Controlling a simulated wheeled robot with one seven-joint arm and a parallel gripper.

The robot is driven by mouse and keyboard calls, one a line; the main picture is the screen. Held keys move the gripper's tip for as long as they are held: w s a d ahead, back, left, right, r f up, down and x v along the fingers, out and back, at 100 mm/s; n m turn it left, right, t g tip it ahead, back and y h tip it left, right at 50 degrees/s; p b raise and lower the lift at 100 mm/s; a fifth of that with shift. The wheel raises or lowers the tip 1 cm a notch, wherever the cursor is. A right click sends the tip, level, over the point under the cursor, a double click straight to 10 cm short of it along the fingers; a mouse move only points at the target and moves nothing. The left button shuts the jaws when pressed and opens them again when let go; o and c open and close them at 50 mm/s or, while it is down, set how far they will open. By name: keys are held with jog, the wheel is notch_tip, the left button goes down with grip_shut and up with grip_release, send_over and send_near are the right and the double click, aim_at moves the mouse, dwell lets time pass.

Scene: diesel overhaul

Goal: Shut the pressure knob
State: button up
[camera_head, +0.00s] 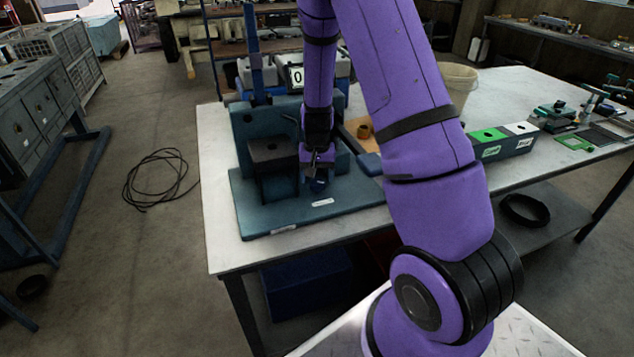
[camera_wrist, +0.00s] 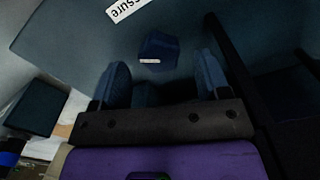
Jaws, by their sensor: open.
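The pressure knob is a small dark blue knob (camera_wrist: 158,52) with a short white mark, in the wrist view just beyond my fingertips. It also shows in the head view (camera_head: 320,184), low on the blue-grey test rig (camera_head: 255,212). My gripper (camera_wrist: 163,75) is open, its two blue fingers spread left and right of the line to the knob, with nothing seen between them. In the head view my gripper (camera_head: 318,162) points down just above the knob. I cannot tell whether a finger touches it. A white label (camera_wrist: 126,8) ending in "sure" lies near the knob.
A dark block (camera_head: 272,155) of the rig stands close left of my gripper, and an upright blue post (camera_head: 252,50) rises behind. A display (camera_head: 296,77) reads 0. A green and white box (camera_head: 502,142) and a bucket (camera_head: 457,85) stand right on the table.

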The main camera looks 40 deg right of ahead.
aim_at(317, 182)
notch_tip(317, 182, up, 8)
jog(key=shift+f, duration=0.15)
jog(key=shift+s, duration=0.1)
dwell(0.4)
